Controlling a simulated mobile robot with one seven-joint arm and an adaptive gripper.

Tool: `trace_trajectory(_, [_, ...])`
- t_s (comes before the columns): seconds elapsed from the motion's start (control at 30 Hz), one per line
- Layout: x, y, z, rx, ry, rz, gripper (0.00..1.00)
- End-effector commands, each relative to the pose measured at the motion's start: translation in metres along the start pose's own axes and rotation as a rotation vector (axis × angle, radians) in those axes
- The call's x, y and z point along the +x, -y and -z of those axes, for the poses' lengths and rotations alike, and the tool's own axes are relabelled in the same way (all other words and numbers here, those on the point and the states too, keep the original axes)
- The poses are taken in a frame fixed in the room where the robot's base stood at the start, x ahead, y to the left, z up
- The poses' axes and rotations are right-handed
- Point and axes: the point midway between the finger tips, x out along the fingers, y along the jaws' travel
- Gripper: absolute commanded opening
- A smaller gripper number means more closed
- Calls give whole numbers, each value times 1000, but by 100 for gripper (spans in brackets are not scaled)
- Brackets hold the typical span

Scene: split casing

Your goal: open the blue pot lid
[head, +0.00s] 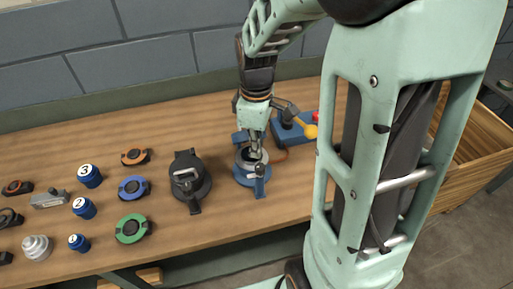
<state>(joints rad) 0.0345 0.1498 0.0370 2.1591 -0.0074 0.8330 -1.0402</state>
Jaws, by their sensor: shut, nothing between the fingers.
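The blue pot (247,179) stands on the wooden bench, just right of a dark pot. A light ring and dark middle show at its top, and a blue latch-like piece (260,173) is at its front. Another blue part (239,137) shows behind it, partly hidden by my gripper. I cannot tell which part is the lid or how far open it stands. My gripper (253,153) points down at the top of the blue pot, with its fingers shut and empty. I cannot tell whether the fingertips touch the pot.
The dark lidded pot (191,186) stands close on the left. A blue box with a yellow-knobbed lever (310,131) is at the right. Orange, blue and green round parts (131,229) and numbered blue cylinders (84,208) lie left. The back of the bench (60,137) is clear.

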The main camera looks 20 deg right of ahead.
Motion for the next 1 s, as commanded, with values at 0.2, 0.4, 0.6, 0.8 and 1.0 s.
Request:
trace_trajectory(0.2, [0,-11,7,0,0,0,0])
trace_trajectory(0.4, [0,-22,13,0,0,0,0])
trace_trajectory(0.6, [-1,-33,19,0,-1,-2,0])
trace_trajectory(0.8, [0,-43,25,0,-1,-1,0])
trace_trajectory(1.0, [0,-54,31,0,-1,-1,0])
